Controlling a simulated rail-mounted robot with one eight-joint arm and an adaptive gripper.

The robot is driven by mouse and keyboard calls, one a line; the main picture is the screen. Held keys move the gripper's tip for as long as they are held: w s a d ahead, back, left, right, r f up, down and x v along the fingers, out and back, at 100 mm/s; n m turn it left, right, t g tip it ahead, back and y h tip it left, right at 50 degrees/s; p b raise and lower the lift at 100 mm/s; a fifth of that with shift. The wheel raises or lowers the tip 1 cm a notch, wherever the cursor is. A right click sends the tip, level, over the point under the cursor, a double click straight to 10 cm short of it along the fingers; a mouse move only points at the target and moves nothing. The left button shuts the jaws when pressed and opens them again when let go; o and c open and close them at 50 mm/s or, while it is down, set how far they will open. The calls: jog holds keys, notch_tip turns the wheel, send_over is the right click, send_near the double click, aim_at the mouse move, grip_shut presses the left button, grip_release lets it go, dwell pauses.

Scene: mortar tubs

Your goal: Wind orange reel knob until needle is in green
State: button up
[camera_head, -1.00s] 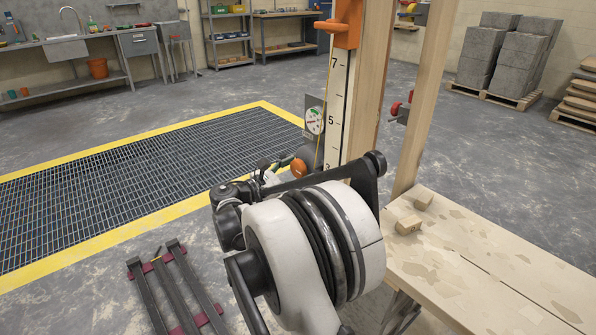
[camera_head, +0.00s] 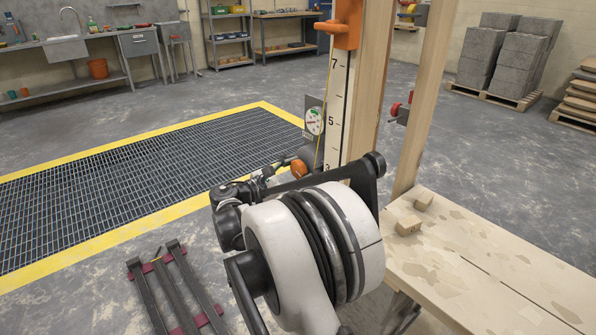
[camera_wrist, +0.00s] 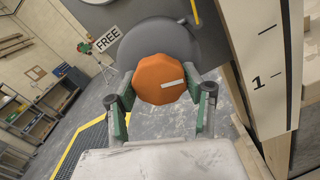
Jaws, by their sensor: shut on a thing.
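The orange reel knob (camera_wrist: 160,79) faces the wrist camera, with a pale bar mark pointing to the right. My gripper (camera_wrist: 161,95) is shut on it, one finger at each side. The grey round reel (camera_wrist: 160,38) is behind the knob. In the head view the knob (camera_head: 299,168) shows beyond my arm, and my gripper (camera_head: 272,172) reaches it from the left. The dial (camera_head: 314,121) hangs on the post above the knob. It has a green section near its top; the needle is too small to read surely. A yellow line (camera_head: 325,108) runs up from the reel.
A white numbered scale (camera_head: 339,110) runs up the wooden post, with an orange bracket (camera_head: 347,30) on top. A wooden bench (camera_head: 480,262) with small blocks stands at the right. A yellow-edged floor grate (camera_head: 150,170) lies left. A "FREE" sign (camera_wrist: 108,39) shows beside the reel.

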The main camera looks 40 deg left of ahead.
jog(key=m, duration=0.4)
jog(key=shift+a+m, duration=0.1)
jog(key=shift+m, duration=0.2)
jog(key=m, duration=0.4)
jog(key=shift+r+m, duration=0.15)
jog(key=shift+m, duration=0.15)
jog(key=m, duration=0.4)
jog(key=shift+m, duration=0.3)
jog(key=m, duration=0.4)
jog(key=shift+r+m, duration=0.15)
jog(key=shift+m, duration=0.25)
jog(key=o, duration=1.2)
jog(key=shift+s, duration=0.1)
jog(key=v, duration=1.1)
jog(key=shift+s+a, duration=0.15)
jog(key=shift+s, duration=0.25)
